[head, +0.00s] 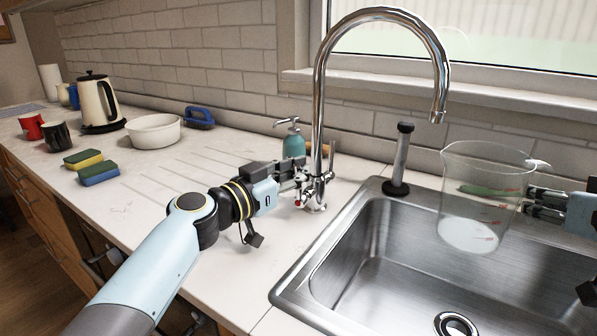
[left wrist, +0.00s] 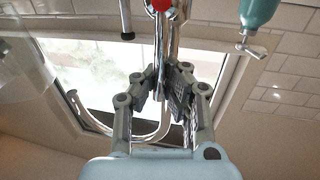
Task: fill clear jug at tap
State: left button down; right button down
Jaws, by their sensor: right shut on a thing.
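The clear jug (head: 484,195) is upright above the sink, with red markings on its wall. My right gripper (head: 541,203) is at the right edge, shut on the jug's handle side; the handle itself is mostly hidden. The chrome tap (head: 319,95) arches over the sink, its spout end (head: 437,116) above and left of the jug's rim. No stream shows from the spout. My left gripper (head: 301,178) is at the tap's base by the lever. In the left wrist view its fingers (left wrist: 165,80) are apart, with the chrome tap showing between and behind them.
The steel sink (head: 375,235) has a drain (head: 456,324) at the bottom. A dark plunger-like tool (head: 400,160) stands at its back edge. A teal soap dispenser (head: 293,143) stands behind my left gripper. A white bowl (head: 153,132), sponges (head: 98,173) and kettle (head: 98,103) are further left.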

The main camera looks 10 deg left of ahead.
pick_arm(q)
jog(key=shift+s+d+f, duration=0.1)
dwell(0.3)
jog(key=shift+s+d+f+m+g+y, duration=0.2)
jog(key=shift+d+m, duration=0.3)
jog(key=shift+m, duration=0.45)
jog(key=shift+s+d+f+m+g+y, duration=0.1)
jog(key=shift+s+d+f+m, duration=0.1)
jog(key=shift+d+m, duration=0.55)
jog(key=shift+s+d+f+m+g+y, duration=0.1)
jog(key=shift+s+d+f+m, duration=0.15)
jog(key=shift+m, duration=0.85)
jog(key=shift+d, duration=0.1)
jog(key=c, duration=2)
grip_release()
jog(key=o, duration=0.5)
jog(key=shift+s+r, duration=0.1)
jog(key=shift+r, duration=0.05)
jog(key=shift+o, duration=0.7)
jog(key=shift+r, duration=0.1)
